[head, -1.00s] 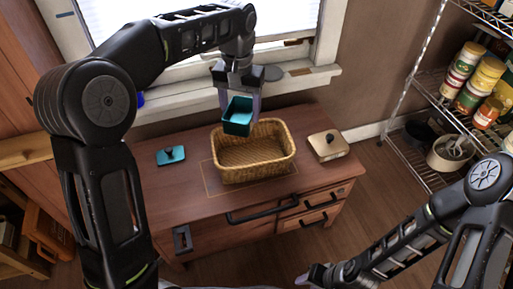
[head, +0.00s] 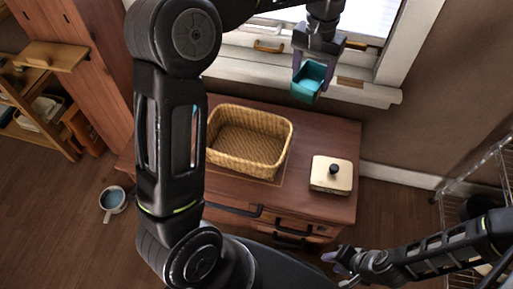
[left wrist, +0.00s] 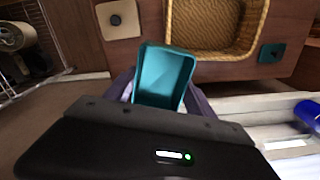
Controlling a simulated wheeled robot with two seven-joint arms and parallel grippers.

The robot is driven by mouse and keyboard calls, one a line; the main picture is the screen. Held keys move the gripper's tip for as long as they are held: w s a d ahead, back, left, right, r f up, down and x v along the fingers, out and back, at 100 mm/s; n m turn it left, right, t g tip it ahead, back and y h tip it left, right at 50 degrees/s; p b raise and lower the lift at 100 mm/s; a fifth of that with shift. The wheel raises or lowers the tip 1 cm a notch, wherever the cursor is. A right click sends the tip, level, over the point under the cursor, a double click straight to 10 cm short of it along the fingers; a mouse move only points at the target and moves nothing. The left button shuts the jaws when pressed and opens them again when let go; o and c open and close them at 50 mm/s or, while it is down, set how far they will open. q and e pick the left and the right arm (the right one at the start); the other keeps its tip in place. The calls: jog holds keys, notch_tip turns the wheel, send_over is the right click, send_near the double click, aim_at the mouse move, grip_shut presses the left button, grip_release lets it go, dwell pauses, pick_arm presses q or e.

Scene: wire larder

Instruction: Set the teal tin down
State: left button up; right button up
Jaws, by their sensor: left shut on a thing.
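The teal tin (head: 308,82) is an open, empty-looking box, held in the air by my left gripper (head: 316,62), which is shut on it. In the head view it appears right of and behind the wicker basket (head: 275,160), in front of the window sill. In the left wrist view the tin (left wrist: 165,78) sits between the fingers, apart from the basket (left wrist: 256,25). A teal lid with a dark knob (left wrist: 270,53) lies on the cabinet beyond the basket; my arm hides it in the head view. My right gripper (head: 335,259) is low at right; its jaw opening is unclear.
The wooden cabinet top (head: 315,132) has bare room between the basket and the back right corner. A cream lidded box with a black knob (head: 332,176) stands near its right front. A wire rack (head: 470,195) stands at right. A pan (head: 113,200) is on the floor at left.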

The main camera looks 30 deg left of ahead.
dwell(0.4)
pick_arm(q)
jog(key=s+a+f+n+b, duration=0.1)
jog(key=s+a+f+b, duration=0.1)
jog(key=s+a+f, duration=0.4)
jog(key=s+a+f+n+b, duration=0.2)
jog(key=s+a+f, duration=0.4)
jog(key=a+f, duration=0.3)
jog(key=a+b, duration=0.1)
jog(key=a, duration=0.1)
jog(key=shift+a+n, duration=0.3)
jog(key=shift+s, duration=0.1)
jog(key=shift+f+b, duration=0.85)
jog(key=shift+f, duration=1.6)
